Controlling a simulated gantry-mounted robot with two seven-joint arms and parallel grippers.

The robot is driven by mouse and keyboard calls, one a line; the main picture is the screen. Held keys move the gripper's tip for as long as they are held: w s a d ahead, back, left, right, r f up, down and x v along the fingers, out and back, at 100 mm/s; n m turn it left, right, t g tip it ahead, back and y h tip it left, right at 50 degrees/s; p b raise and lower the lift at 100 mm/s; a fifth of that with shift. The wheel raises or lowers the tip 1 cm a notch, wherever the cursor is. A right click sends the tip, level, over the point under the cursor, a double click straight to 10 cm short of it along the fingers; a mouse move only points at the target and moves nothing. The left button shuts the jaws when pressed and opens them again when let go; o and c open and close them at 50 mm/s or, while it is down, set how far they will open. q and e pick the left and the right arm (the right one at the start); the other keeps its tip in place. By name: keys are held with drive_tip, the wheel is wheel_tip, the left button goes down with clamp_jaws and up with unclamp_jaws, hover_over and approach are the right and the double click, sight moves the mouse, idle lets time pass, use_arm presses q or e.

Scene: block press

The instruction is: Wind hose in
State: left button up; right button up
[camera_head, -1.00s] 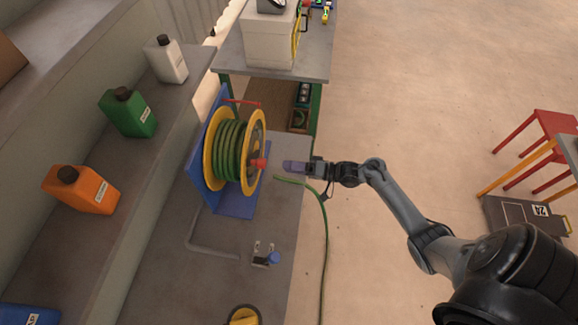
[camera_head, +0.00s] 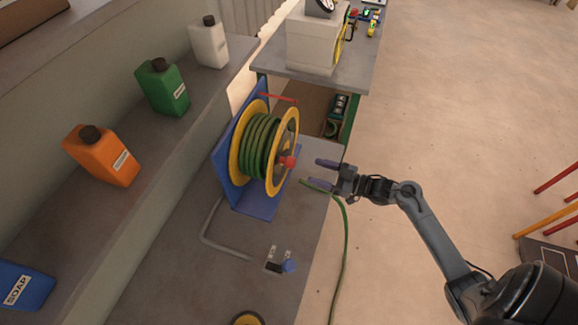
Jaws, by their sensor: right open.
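The hose reel (camera_head: 283,152) has yellow rims and a blue bracket (camera_head: 256,208) standing on the grey bench. Green hose (camera_head: 259,146) is wound in several turns on its drum. A red knob (camera_head: 287,162) sits on the reel's right face. The loose hose end (camera_head: 345,235) lies over the bench edge and hangs down on the right. My right gripper (camera_head: 318,173) is open and empty, just right of the red knob and apart from it, its fingers pointing at the reel. The loose hose passes close below it. My left gripper is not in view.
Orange (camera_head: 101,157), green (camera_head: 163,88) and white (camera_head: 208,43) bottles line the left shelf. A second table (camera_head: 275,67) with a white box stands behind. Open floor lies right.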

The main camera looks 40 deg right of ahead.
sight(291, 163)
drive_tip(key=p+x, duration=0.1)
drive_tip(key=x, duration=0.8)
drive_tip(key=shift+w+a, duration=0.15)
drive_tip(key=shift+w, duration=0.2)
drive_tip(key=shift+c, duration=0.2)
clamp_jaws()
